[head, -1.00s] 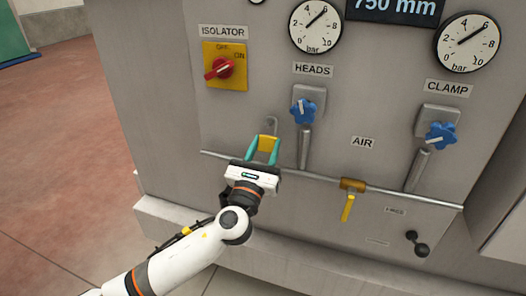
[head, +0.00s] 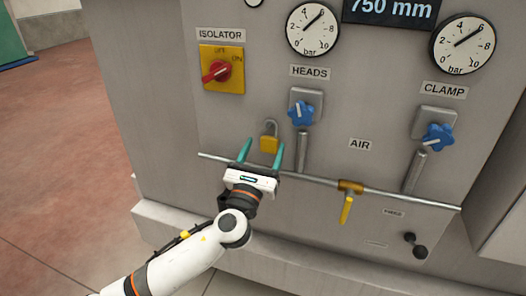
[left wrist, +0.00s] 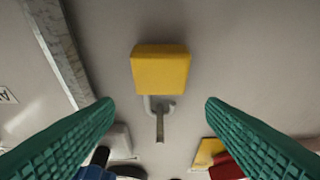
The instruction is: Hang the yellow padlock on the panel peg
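The yellow padlock (head: 269,145) is against the grey panel below the HEADS label, body down and grey shackle up. It also shows in the left wrist view (left wrist: 160,70). There its shackle meets the small grey panel peg (left wrist: 159,127), and it appears to hang on it; the exact overlap is hard to see. My left gripper (head: 263,145) is open, with its green fingers spread apart below and to either side of the padlock. My right gripper is not in view.
The red and yellow isolator switch (head: 221,70) is up and left of the padlock. The blue HEADS knob (head: 302,112) is close on its right. A horizontal air pipe (head: 320,180) with a yellow-handled valve (head: 347,208) runs below.

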